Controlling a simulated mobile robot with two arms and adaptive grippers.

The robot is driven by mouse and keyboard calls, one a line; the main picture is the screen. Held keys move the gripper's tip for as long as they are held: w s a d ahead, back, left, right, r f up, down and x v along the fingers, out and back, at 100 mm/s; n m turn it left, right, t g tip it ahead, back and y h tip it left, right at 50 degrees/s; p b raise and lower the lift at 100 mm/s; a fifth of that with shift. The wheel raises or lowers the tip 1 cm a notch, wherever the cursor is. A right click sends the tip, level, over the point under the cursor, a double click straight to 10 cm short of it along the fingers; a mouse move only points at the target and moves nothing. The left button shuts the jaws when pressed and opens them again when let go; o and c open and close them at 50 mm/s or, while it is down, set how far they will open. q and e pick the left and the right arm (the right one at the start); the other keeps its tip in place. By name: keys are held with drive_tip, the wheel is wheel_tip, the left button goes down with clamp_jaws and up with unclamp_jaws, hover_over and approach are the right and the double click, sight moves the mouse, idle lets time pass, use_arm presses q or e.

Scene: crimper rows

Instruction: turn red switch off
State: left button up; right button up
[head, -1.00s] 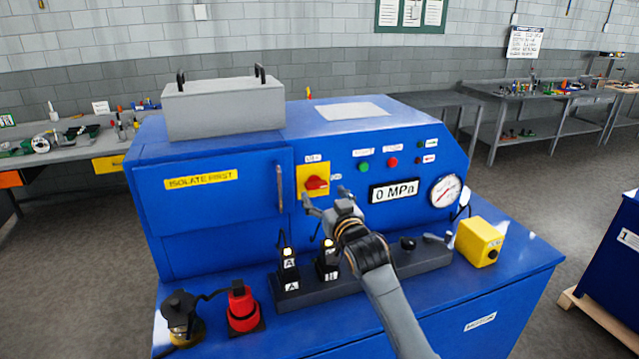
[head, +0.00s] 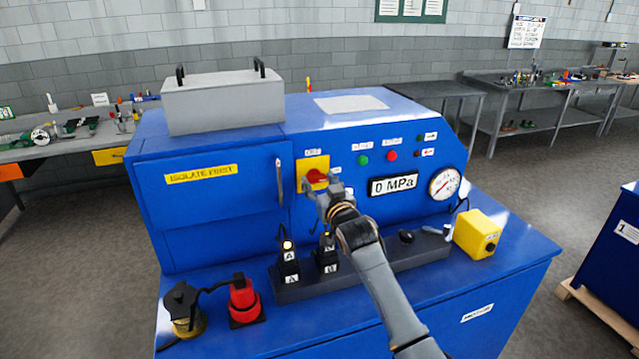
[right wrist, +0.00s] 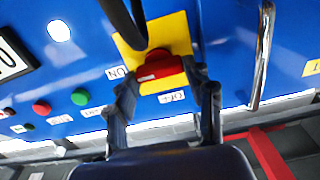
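The red switch (head: 316,177) is a rotary knob on a yellow plate, on the front of the blue machine. It also shows in the right wrist view (right wrist: 158,67), with its white mark on the side of the ON label (right wrist: 117,72). The OFF label (right wrist: 171,97) is at another edge of the plate. My right gripper (head: 321,185) is at the knob and partly covers it in the head view. In the right wrist view its fingertips (right wrist: 161,73) are at the knob's two ends and appear to touch it. My left gripper is not in view.
A vertical door handle (head: 279,183) is just left of the switch. Green (head: 363,160) and red (head: 392,155) buttons and a pressure gauge (head: 444,184) are to the right. Below are a block with black connectors (head: 289,264) and a yellow box (head: 478,234).

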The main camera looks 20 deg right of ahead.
drive_tip(key=shift+n, duration=0.5)
drive_tip(key=n, duration=0.7)
drive_tip(key=shift+a, duration=0.1)
drive_tip(key=n, duration=0.5)
drive_tip(key=shift+f+n, duration=0.1)
drive_tip(key=shift+n, duration=0.3)
drive_tip(key=shift+f+n, duration=0.1)
drive_tip(key=shift+n, duration=1.9)
drive_tip(key=shift+a, duration=0.1)
drive_tip(key=o, duration=1.2)
drive_tip(key=shift+c, duration=0.2)
drive_tip(key=shift+s, duration=0.1)
